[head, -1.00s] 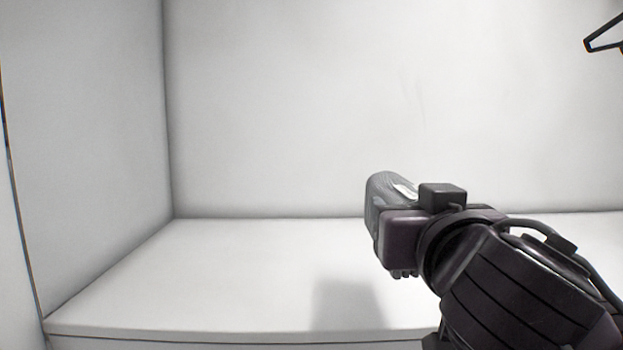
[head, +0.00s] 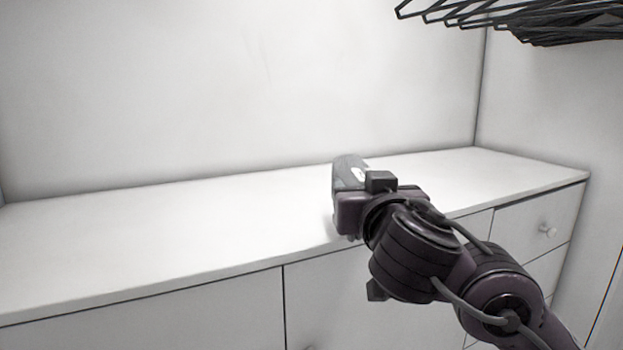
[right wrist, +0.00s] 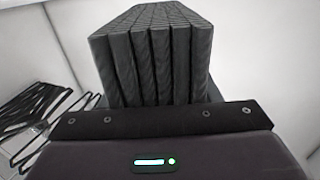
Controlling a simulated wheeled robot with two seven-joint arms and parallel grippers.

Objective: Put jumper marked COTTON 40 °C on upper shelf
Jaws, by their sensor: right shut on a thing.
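A dark grey folded jumper (head: 345,171) is held in my right gripper (head: 352,205). A small white patch, perhaps a label, shows on its upper side in the head view, too small to read. In the right wrist view the jumper (right wrist: 155,62) is a thick stack of several ribbed folds just beyond the gripper's edge. The fingers are hidden behind the gripper body. In the head view the jumper is in front of and over a long white shelf top (head: 150,225); I cannot tell whether it touches it. My left gripper is out of view.
White drawer fronts (head: 530,225) with round knobs are under the shelf top. Dark wire hangers (head: 520,18) hang at the upper right, and also show in the right wrist view (right wrist: 40,110). A white side wall closes the right end. The shelf top looks bare on both sides.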

